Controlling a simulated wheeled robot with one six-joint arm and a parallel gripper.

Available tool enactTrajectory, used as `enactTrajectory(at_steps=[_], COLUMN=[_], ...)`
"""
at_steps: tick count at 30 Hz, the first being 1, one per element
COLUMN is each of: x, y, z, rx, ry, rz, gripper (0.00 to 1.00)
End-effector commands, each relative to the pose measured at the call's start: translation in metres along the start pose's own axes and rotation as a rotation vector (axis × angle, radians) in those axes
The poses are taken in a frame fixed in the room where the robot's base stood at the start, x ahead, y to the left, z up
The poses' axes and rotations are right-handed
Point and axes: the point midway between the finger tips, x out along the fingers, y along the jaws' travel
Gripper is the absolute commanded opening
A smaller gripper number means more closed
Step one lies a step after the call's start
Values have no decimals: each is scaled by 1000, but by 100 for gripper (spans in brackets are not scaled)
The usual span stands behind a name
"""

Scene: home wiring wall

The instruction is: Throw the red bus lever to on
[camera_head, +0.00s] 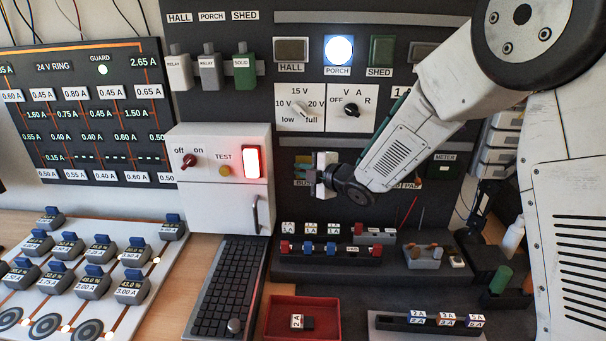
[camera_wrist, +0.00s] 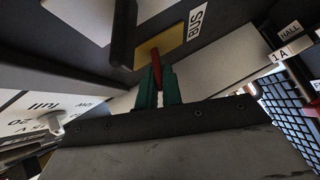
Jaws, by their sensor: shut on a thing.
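The red bus lever (camera_wrist: 155,56) stands out from a yellow plate beside the BUS label (camera_wrist: 196,24) in the wrist view. My gripper (camera_wrist: 158,84) has its green fingers closed around the lever's near end. In the head view my gripper (camera_head: 317,165) is at the BUS panel in the middle of the dark wall, and its body hides the lever there. The BUS label (camera_head: 302,183) is partly covered. I cannot tell from these views whether the lever is at on or off.
A white box (camera_head: 222,195) with an off/on switch, a TEST button and a lit red-framed lamp (camera_head: 252,162) is left of my gripper. The wall meter panels (camera_head: 325,107) are above it. Fuse racks (camera_head: 330,262), a red tray (camera_head: 303,320) and a keyboard (camera_head: 228,292) lie below.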

Motion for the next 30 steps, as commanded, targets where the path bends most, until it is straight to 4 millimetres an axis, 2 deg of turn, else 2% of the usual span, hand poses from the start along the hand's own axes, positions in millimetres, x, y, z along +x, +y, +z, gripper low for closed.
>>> enactTrajectory(at_steps=[11, 28, 29, 30], x=[0, 1, 1, 1], y=[7, 7, 7, 7], z=[0, 0, 0, 0], rx=[119, 143, 142, 142], ry=[0, 2, 2, 2], rz=[-122, -143, -143, -143], gripper=[0, 0, 13, 16])
